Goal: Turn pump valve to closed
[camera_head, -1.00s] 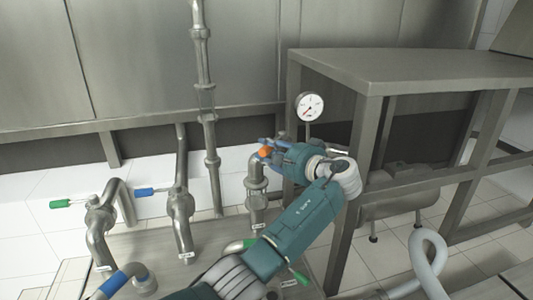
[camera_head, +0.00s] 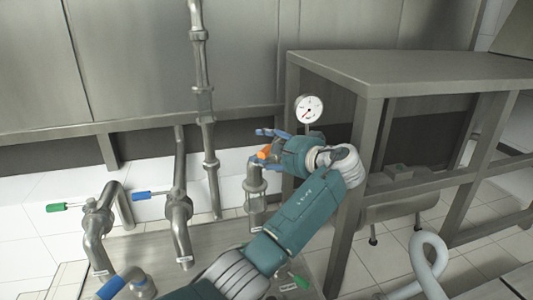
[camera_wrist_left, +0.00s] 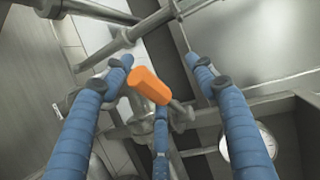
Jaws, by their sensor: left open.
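The orange valve handle (camera_head: 264,152) sits at the top of a short upright steel pipe (camera_head: 256,205) in the head view. My left gripper (camera_head: 263,143) is at this handle, its arm reaching in from below. In the left wrist view, the orange handle (camera_wrist_left: 150,85) lies between the spread blue fingers of the gripper (camera_wrist_left: 158,75). The two upper fingers stand clear on either side, and a third finger is below the handle. I cannot tell whether that finger touches it. The valve body is partly hidden by the hand. My right gripper is not in view.
Blue (camera_head: 150,195) and green (camera_head: 65,207) valve handles stand on pipes to the left. A pressure gauge (camera_head: 308,109) is just behind the hand. A steel table (camera_head: 410,70) stands close on the right. A tall vertical pipe (camera_head: 207,100) rises behind.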

